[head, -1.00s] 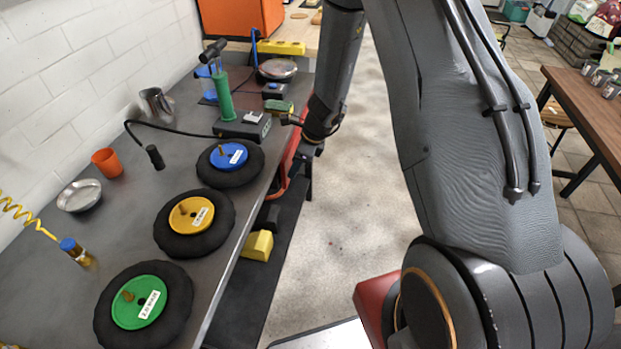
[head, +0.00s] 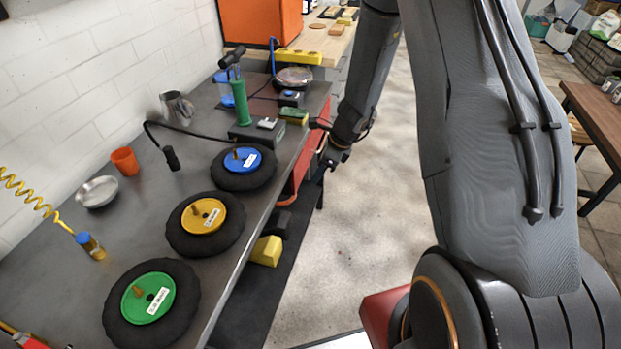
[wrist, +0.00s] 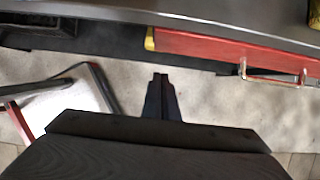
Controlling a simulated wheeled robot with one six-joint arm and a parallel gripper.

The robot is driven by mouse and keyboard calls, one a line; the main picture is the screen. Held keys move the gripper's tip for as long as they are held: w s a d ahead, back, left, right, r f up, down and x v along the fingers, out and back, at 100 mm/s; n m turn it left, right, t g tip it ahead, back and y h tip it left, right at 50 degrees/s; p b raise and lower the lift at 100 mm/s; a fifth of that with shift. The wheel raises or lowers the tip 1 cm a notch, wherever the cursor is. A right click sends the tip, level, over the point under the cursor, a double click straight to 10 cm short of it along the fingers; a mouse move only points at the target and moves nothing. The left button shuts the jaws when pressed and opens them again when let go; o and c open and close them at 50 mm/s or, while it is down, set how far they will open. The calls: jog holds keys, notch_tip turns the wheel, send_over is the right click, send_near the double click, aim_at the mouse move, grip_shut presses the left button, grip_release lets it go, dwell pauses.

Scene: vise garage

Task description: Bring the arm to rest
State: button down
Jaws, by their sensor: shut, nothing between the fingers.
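My gripper (head: 322,174) hangs at the end of my arm beside the workbench's edge in the head view, over the floor side. It is small and dark there. In the wrist view my gripper (wrist: 160,79) points away over the pale floor, its two dark fingers together with nothing between them. The workbench (head: 226,284) stands to the left of my arm. A red drawer front with a metal handle (wrist: 272,77) lies beyond the fingertips in the wrist view, apart from them.
Wheels with green (head: 148,298), yellow (head: 203,216) and blue (head: 243,160) hubs lie along the bench. A green hand pump (head: 240,102) stands farther back. A yellow block (head: 266,251) sits below the bench edge. A wooden table (head: 598,115) is at right. The floor between is clear.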

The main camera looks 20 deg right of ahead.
jog(key=v, duration=0.8)
jog(key=s+a+r+n+g+h, duration=0.1)
jog(key=s+r+n, duration=0.4)
jog(key=s+n, duration=0.5)
jog(key=s+a+r+n+h, duration=0.2)
jog(key=s+r+n, duration=0.4)
jog(key=s+n, duration=0.5)
jog(key=n, duration=0.3)
jog(key=shift+s+r+n+g+h, duration=0.25)
jog(key=shift+s+n+g+h, duration=0.05)
jog(key=shift+s+g+h, duration=0.1)
jog(key=shift+a, duration=0.1)
